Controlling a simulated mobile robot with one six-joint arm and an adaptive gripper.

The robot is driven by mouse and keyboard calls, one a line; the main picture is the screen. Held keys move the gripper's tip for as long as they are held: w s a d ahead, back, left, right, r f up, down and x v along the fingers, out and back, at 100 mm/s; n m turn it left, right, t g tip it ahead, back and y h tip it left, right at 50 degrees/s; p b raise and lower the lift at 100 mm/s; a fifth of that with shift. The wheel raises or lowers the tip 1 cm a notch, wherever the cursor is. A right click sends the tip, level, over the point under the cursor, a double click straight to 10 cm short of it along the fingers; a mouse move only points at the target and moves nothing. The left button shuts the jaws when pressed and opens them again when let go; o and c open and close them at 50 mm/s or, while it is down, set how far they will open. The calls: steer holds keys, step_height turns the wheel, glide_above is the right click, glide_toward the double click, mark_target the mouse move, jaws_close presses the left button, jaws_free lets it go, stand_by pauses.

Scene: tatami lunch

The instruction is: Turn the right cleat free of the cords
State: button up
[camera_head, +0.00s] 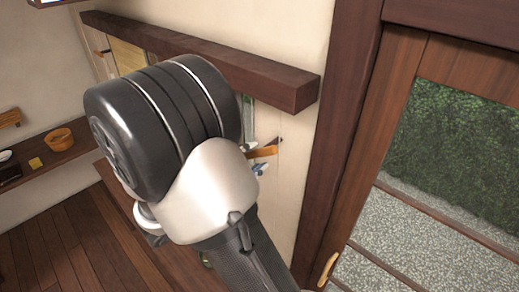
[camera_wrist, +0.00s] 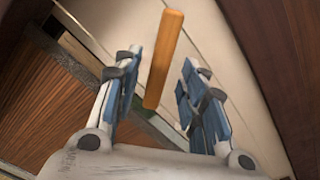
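The right cleat (camera_wrist: 164,60) is a plain orange-brown wooden bar on the pale wall. In the wrist view it stands between the two fingers of my gripper (camera_wrist: 161,72), tilted slightly, with a gap on each side. In the head view the cleat (camera_head: 264,152) shows as a short orange bar just past my arm, beside the fingertips (camera_head: 255,158). My gripper is open, its blue-padded fingers on either side of the bar. I cannot make out any cords at the cleat. My arm hides much of the wall and window in the head view.
A dark wooden beam (camera_head: 210,62) runs along the wall above my gripper. A dark door post (camera_head: 338,140) stands to the right, beside a glazed door. A low shelf (camera_head: 50,160) at far left holds an orange bowl (camera_head: 59,139). The wooden floor is clear at lower left.

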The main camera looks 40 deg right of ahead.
mark_target(257, 155)
steer(key=shift+w+d, duration=0.15)
steer(key=shift+d, duration=1.75)
steer(key=shift+c, duration=0.4)
jaws_close()
